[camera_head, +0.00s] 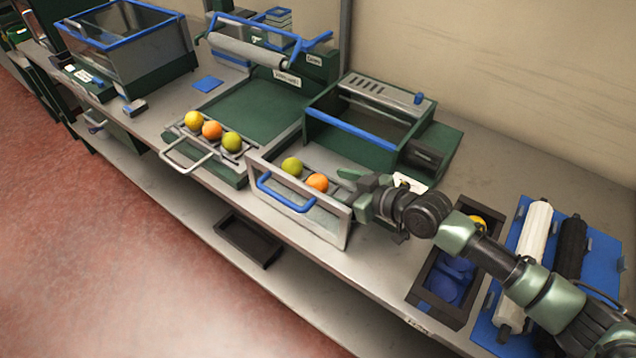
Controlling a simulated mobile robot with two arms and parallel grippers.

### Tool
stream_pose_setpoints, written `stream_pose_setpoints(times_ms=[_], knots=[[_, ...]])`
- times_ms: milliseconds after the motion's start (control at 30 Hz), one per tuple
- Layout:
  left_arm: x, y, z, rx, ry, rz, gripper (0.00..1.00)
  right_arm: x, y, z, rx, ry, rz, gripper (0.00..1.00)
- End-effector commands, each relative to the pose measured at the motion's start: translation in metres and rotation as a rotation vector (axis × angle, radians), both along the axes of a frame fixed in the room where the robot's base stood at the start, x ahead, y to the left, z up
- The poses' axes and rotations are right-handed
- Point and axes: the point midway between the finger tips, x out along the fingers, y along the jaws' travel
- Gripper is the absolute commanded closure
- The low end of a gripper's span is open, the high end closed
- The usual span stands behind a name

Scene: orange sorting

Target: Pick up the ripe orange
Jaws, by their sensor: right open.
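An orange-coloured fruit (317,183) sits in the clear-fronted tray (330,228) at the middle of the bench, beside a green fruit (292,167). Another orange-coloured fruit (212,130) lies on the left tray (190,154), between a yellow fruit (193,119) and a green one (232,141). My right gripper (349,187) is open and empty. It is just right of the middle tray's orange fruit, with its fingers pointing left, apart from the fruit as far as I can tell. My left gripper is not in view.
A green machine with a blue bar (350,128) stands behind the middle tray. A dark crate (424,292) with blue contents is at the right, beside a blue mat (520,252) with rollers. The bench front between tray and crate is clear.

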Motion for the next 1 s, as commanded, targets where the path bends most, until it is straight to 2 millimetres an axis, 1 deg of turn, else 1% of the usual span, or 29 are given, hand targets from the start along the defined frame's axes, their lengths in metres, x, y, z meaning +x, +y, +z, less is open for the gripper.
stream_pose_setpoints(times_ms=[100,233,400,500,767,800,867,900,967,1000], knots=[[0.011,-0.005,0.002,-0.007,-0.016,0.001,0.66,0.004,0.005,-0.004,-0.002,0.002,0.001,0.26],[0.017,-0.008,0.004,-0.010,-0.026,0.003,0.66,0.012,0.014,-0.007,0.000,0.003,0.000,0.26],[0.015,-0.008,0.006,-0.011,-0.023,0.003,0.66,0.027,0.031,-0.017,-0.001,0.002,0.000,0.26],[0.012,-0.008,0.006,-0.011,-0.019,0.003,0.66,0.032,0.038,-0.021,-0.001,0.003,0.001,0.26],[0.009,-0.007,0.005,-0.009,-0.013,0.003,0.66,0.034,0.040,-0.023,-0.004,0.002,0.000,0.26],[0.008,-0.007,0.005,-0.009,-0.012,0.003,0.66,0.034,0.040,-0.023,-0.004,0.002,0.000,0.29],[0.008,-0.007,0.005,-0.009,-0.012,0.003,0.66,0.034,0.039,-0.023,-0.004,0.002,0.000,0.46],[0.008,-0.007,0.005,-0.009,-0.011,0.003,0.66,0.034,0.039,-0.023,-0.003,0.003,0.000,0.57],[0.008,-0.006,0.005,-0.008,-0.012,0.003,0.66,0.034,0.039,-0.023,-0.003,0.003,0.000,0.73],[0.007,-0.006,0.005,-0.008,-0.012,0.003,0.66,0.034,0.039,-0.023,-0.003,0.003,0.000,0.85]])
